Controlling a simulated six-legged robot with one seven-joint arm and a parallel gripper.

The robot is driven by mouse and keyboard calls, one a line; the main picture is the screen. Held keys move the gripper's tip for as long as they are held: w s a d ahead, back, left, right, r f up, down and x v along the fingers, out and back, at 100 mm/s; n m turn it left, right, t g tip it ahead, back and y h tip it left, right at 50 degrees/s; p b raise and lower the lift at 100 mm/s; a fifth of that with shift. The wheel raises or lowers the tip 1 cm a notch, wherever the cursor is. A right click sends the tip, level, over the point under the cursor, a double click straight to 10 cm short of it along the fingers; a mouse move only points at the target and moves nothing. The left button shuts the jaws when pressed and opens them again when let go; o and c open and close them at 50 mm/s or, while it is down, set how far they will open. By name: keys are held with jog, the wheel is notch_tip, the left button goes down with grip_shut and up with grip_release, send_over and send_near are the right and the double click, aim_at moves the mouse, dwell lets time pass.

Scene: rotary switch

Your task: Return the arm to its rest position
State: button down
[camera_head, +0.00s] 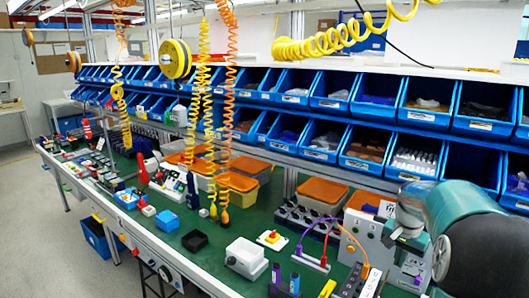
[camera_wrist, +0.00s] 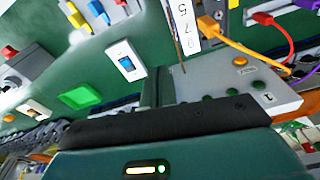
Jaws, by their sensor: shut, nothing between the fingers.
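My arm, teal and black, enters at the right edge of the head view. My gripper (camera_head: 408,226) is at its end, in front of the blue bins and above the right end of the green bench. It also shows in the wrist view (camera_wrist: 159,84), with its fingers together and nothing between them. A light grey control box (camera_head: 364,236) with several round knobs stands just left of the gripper. The box also shows in the wrist view (camera_wrist: 262,82), right of the fingers. I cannot tell whether the fingers touch it. I cannot single out the rotary switch.
Two rows of blue bins (camera_head: 330,143) run behind the bench. Power strips with plugged cables (camera_head: 312,262) lie at the front right. A white box (camera_head: 245,258) and an emergency stop button (camera_head: 272,238) stand on the bench. Coiled yellow hoses (camera_head: 208,110) hang over it. The floor (camera_head: 30,230) at left is clear.

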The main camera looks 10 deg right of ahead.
jog(key=s+a+r+n+t, duration=0.1)
jog(key=s+a+r+n, duration=0.2)
jog(key=a, duration=0.6)
jog(key=s+a+r+n+t, duration=0.1)
jog(key=a+r+n, duration=0.1)
jog(key=a+r, duration=0.5)
jog(key=s+a+f+n+t+y, duration=0.1)
jog(key=s+a+n, duration=0.5)
jog(key=s+a, duration=0.8)
jog(key=a+f+t, duration=0.1)
jog(key=a, duration=0.2)
jog(key=shift+a+n+t, duration=0.3)
jog(key=shift+a+t, duration=0.1)
jog(key=shift+d+f, duration=0.1)
jog(key=shift+d, duration=0.05)
